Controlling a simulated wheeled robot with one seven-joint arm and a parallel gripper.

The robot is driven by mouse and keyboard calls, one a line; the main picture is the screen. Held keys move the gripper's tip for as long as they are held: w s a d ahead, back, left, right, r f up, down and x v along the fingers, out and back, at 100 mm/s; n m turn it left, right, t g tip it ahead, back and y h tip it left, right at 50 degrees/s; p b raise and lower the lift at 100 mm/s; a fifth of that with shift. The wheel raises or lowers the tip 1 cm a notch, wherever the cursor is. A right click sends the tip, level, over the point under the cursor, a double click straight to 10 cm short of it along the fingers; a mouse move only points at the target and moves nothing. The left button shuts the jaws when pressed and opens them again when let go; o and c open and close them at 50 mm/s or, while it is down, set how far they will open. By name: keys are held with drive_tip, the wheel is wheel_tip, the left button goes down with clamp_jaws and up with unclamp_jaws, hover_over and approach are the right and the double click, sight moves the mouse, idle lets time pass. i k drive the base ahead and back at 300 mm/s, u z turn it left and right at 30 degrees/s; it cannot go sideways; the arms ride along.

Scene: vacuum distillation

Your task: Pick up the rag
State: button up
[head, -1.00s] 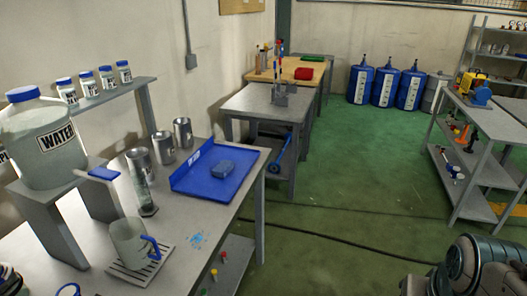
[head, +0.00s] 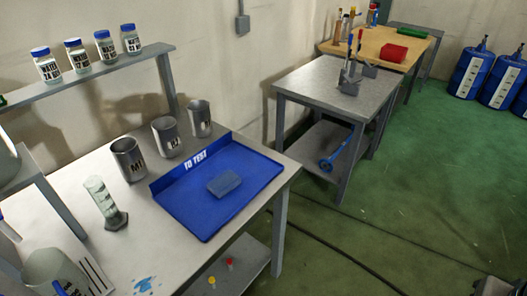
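The tray sits at the right end of the near grey table (head: 160,240). Nothing covers the rag. My gripper is not in view; only a bit of what seems to be my arm shows at the bottom right corner.
Metal cups (head: 166,136) stand behind the tray's left side. A glass cylinder (head: 104,203) and a pitcher (head: 52,272) stand to the left. A shelf with jars (head: 76,56) is at the back. The green floor right of the table is open.

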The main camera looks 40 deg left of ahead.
sight(228, 181)
drive_tip(key=u, duration=0.6)
drive_tip(key=i, duration=1.05)
drive_tip(key=u, duration=1.55)
drive_tip(key=i, duration=0.5)
drive_tip(key=u, duration=0.35)
